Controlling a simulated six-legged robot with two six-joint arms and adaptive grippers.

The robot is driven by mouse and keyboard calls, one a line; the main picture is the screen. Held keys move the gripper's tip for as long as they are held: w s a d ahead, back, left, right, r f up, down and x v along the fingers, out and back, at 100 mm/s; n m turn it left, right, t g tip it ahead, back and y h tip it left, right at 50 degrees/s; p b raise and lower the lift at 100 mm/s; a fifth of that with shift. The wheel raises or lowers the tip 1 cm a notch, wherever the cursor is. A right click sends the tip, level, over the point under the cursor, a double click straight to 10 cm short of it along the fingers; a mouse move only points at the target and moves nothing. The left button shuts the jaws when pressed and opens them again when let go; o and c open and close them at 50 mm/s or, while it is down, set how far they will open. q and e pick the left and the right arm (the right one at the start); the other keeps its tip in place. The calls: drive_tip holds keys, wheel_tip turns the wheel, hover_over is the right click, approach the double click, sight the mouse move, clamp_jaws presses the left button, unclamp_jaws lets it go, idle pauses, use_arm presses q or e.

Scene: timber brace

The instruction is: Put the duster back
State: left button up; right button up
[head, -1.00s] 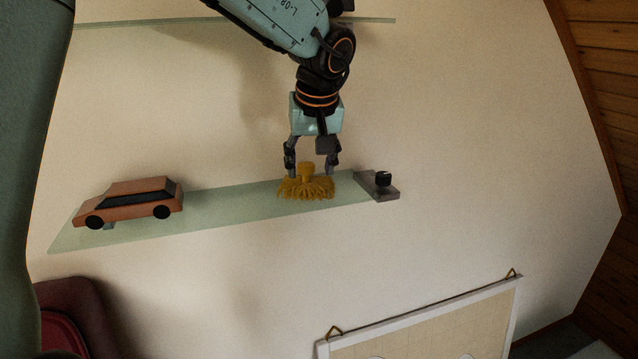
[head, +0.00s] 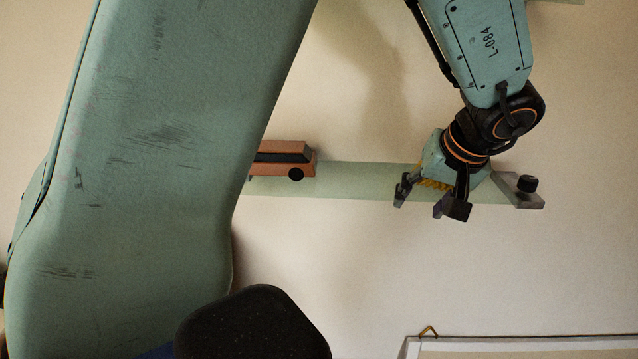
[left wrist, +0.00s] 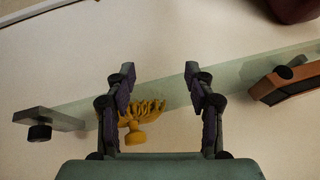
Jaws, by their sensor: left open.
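The yellow duster (head: 435,184) is at the right part of the pale green glass shelf (head: 360,180). In the head view my left gripper hides most of it. In the left wrist view the duster (left wrist: 133,137) shows its fringe and stubby handle, close to the left-hand finger, with the shelf (left wrist: 238,76) behind it. My left gripper (head: 428,202) is open and empty in front of the shelf. In the left wrist view its fingers (left wrist: 159,74) are spread wide and not closed on the duster. My right gripper is not in view.
A grey bracket with a black knob (head: 526,184) holds the shelf's right end. A framed picture (head: 520,347) hangs below right. The shelf between car and duster is clear.

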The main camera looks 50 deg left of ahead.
use_arm(q)
drive_tip(key=s+a+f+m+t+y, duration=0.1)
drive_tip(key=s+f+m, duration=0.25)
drive_tip(key=f, duration=0.85)
drive_tip(key=s+a+f+m, duration=0.25)
drive_tip(key=s+f, duration=0.25)
drive_tip(key=f, duration=0.8)
drive_tip(key=s+d+f+g+h, duration=0.1)
drive_tip(key=s+d+f+h, duration=0.1)
drive_tip(key=s, duration=0.4)
drive_tip(key=s+d+f+m+g+h, duration=0.1)
drive_tip(key=s+d+f+h, duration=0.1)
drive_tip(key=s+d+f, duration=0.3)
drive_tip(key=s+d+f+m+g+h, duration=0.1)
drive_tip(key=s+d+f, duration=0.3)
drive_tip(key=s, duration=0.5)
drive_tip(key=shift+s+d+h, duration=0.2)
drive_tip(key=shift+d+h, duration=0.6)
drive_tip(key=shift+d, duration=0.1)
drive_tip(key=shift+s+f, duration=0.1)
drive_tip(key=shift+f, duration=0.05)
